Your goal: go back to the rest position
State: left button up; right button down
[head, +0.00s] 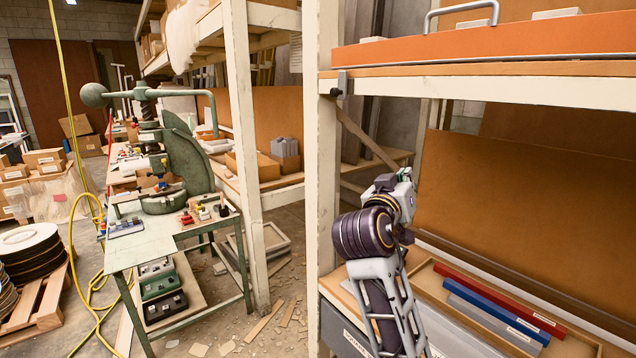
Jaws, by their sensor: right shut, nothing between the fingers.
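My right arm rises from the lower edge in the head view, in front of the shelf rack. My right gripper (398,190) is at its upper end, by the rack's white post, above the lower shelf. It is small and partly hidden by its own wrist; it is shut and holds nothing. My left gripper is out of view. The green fly press (190,160) stands on a metal bench (150,252) to the left, well apart from my right gripper. Its ball-ended arm (94,95) sticks out to the left.
Red (495,298) and blue (490,304) bars lie in a tray below. A yellow hose (98,285) and a pallet of discs (35,250) are on the floor at left.

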jog(key=s+d+f+n+g+y, duration=0.1)
jog(key=s+f+g+y, duration=0.1)
jog(key=f, duration=0.8)
jog(key=s+d+f+n+g+y, duration=0.1)
jog(key=s+d+f+g+y, duration=0.1)
jog(key=f, duration=0.8)
jog(key=s+d+f+n+g+y, duration=0.1)
jog(key=s+f+y, duration=0.15)
jog(key=f, duration=0.85)
jog(key=s+f+n+g+y, duration=0.15)
jog(key=s+f+g, duration=0.25)
jog(key=s+f, duration=0.6)
jog(key=s+f+n+g+y, duration=0.1)
jog(key=s+f+g+y, duration=0.15)
jog(key=s+f, duration=0.8)
jog(key=s+f+g, duration=0.1)
jog(key=s+f, duration=0.1)
jog(key=f, duration=1.3)
jog(key=s+f+g, duration=0.1)
jog(key=s+f, duration=0.1)
jog(key=f, duration=1.3)
jog(key=s+d+f, duration=0.3)
jog(key=s+f, duration=0.7)
jog(key=s, duration=0.1)
jog(key=s+d+f, duration=0.3)
jog(key=s+f, duration=0.7)
jog(key=s, duration=0.1)
jog(key=shift+d+g+h, duration=0.35)
jog(key=shift+g, duration=0.1)
